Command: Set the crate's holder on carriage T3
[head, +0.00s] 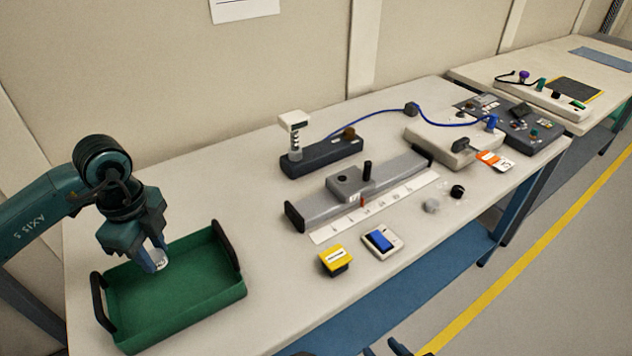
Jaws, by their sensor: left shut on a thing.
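My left gripper (155,262) is shut on a small whitish piece (160,260), probably the holder, held over the green crate (190,315). The fingers hide most of this piece. I cannot tell whether it still touches the crate floor. The rest of the crate looks empty. A grey carriage (345,183) with a dark upright knob sits midway on a grey rail (405,172) with black ends. No T3 label is readable on it. Dark parts of my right gripper (390,347) show at the bottom edge, cut off, so its jaws cannot be judged.
A ruler strip (375,208) lies before the rail. Behind it stands a dark base (322,157) with a white-topped post. A yellow button box (336,260), a blue-switch box (380,242) and a black cap (457,191) lie in front. A blue cable (455,122) crosses behind. Table between crate and rail is clear.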

